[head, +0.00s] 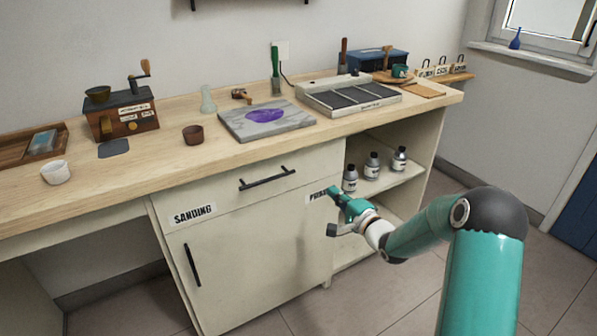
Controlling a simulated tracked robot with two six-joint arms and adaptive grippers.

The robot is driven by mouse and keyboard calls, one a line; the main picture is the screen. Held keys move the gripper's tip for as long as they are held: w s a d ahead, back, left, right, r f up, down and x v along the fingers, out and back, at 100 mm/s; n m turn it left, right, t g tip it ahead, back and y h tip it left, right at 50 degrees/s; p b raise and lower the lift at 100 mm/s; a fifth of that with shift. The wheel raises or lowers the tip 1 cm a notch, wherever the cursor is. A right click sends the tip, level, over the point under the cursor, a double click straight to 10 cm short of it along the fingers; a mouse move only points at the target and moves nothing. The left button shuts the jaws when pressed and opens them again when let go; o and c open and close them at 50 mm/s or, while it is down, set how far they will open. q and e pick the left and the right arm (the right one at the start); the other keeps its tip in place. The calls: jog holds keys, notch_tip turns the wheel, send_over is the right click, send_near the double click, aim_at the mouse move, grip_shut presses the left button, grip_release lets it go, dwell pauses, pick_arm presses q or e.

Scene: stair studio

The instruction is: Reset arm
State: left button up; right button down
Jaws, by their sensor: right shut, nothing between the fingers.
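My right arm comes in from the lower right, teal with a dark elbow joint. My right gripper (340,212) is at its end, in front of the cabinet near the open shelf. It is shut and holds nothing. It partly covers a label on the cabinet front. Whether it touches the cabinet I cannot tell. My left gripper is out of view.
A wooden worktop (180,185) carries a grinder (125,115), a marble slab (240,128) with a purple patch, a grey-topped device (350,97) and small cups. Several bottles (372,165) stand on the open shelf. The floor (400,290) in front is clear.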

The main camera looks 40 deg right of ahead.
jog(key=w+a+f+n+g+y, duration=0.1)
jog(key=w+a+f+y, duration=0.15)
jog(key=a, duration=0.45)
jog(key=w+a+f+y, duration=0.1)
jog(key=w+a+f, duration=0.15)
jog(key=a, duration=0.45)
jog(key=s+a+f+n+g+y, duration=0.1)
jog(key=s+a+f+g, duration=0.1)
jog(key=a+f, duration=0.45)
jog(key=s+a+f+n+g+y, duration=0.1)
jog(key=s+a+f+g, duration=0.2)
jog(key=a+f, duration=0.4)
jog(key=s+a+f+n+g, duration=0.55)
jog(key=s+a+f, duration=0.45)
jog(key=s, duration=0.3)
jog(key=s+f+n+g, duration=0.3)
jog(key=s+n+g, duration=0.4)
jog(key=s, duration=0.6)
notch_tip(320, 180, up, 18)
jog(key=n+t+p, duration=0.1)
jog(key=p, duration=1.7)
jog(key=shift+s+a+r+n+p, duration=0.15)
jog(key=shift+a+r+n+p, duration=0.1)
jog(key=shift+a+n+p, duration=0.15)
